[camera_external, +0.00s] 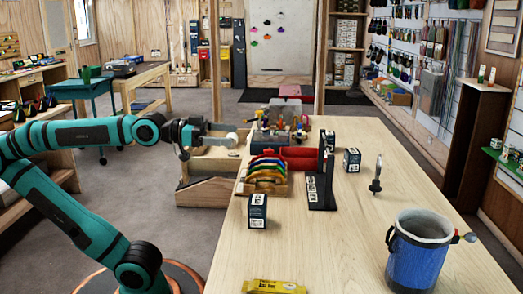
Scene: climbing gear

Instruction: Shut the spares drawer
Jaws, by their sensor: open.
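A pale wooden drawer (205,192) juts out from the left side of the long workbench (330,240), and part of its inside shows. I take it for the spares drawer, though no label is readable. It stands open. My gripper (220,139) is at the end of the green and black arm, over the far part of the drawer, pointing right. Its jaws are open. A round pale piece shows by the fingertips; I cannot tell what it belongs to or whether they touch it.
The floor left of the drawer is clear.

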